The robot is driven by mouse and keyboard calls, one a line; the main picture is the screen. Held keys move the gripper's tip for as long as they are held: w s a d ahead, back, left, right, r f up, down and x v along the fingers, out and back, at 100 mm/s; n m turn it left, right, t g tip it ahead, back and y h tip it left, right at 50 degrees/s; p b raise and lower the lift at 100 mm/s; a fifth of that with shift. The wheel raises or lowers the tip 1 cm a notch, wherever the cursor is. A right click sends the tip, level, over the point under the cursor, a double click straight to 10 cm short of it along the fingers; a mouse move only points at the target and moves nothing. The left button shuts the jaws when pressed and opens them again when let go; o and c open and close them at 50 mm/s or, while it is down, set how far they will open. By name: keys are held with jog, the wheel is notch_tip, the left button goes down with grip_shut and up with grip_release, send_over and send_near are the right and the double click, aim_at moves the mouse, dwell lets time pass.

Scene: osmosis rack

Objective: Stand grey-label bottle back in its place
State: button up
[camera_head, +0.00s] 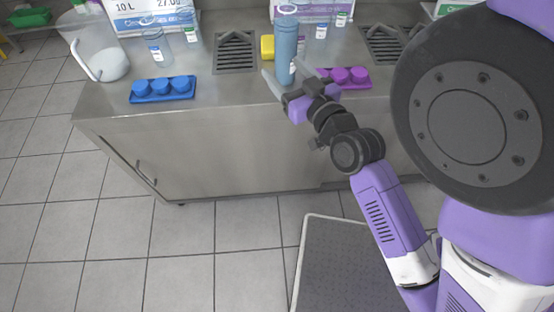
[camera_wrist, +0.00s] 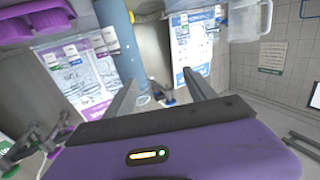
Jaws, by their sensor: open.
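My gripper (camera_head: 287,77) is open over the front of the steel counter (camera_head: 225,105). In the wrist view its two fingers (camera_wrist: 162,88) stand apart with nothing held between them. A tall blue cylinder (camera_head: 287,45) stands just behind the fingers in the head view; in the wrist view it shows beside the left finger (camera_wrist: 117,40). A small whitish label (camera_head: 292,67) shows low on its right side. Clear bottles with blue or green labels stand at the left (camera_head: 154,45) and at the right (camera_head: 320,30). I cannot make out which bottle has the grey label.
A blue rack (camera_head: 162,97) with blue caps lies at the front left. A purple rack (camera_head: 360,87) with purple caps lies right of my gripper. Open counter lies between blue rack and gripper.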

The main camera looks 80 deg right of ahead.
jog(key=w+a+f+n+t+y, duration=0.1)
jog(key=a+f+n+y, duration=0.15)
jog(key=a, duration=0.45)
jog(key=w+a+f+n+t+y, duration=0.1)
jog(key=w+a+f+n+y, duration=0.15)
jog(key=a, duration=0.55)
jog(key=s+a+n+y, duration=0.2)
jog(key=s+a+y, duration=0.1)
jog(key=a, duration=0.4)
jog(key=s+a+n+t+y, duration=0.1)
jog(key=s+a+y, duration=0.3)
jog(key=a, duration=0.4)
jog(key=shift+f+n+y, duration=0.3)
jog(key=shift+n+y, duration=0.3)
jog(key=shift+n, duration=0.3)
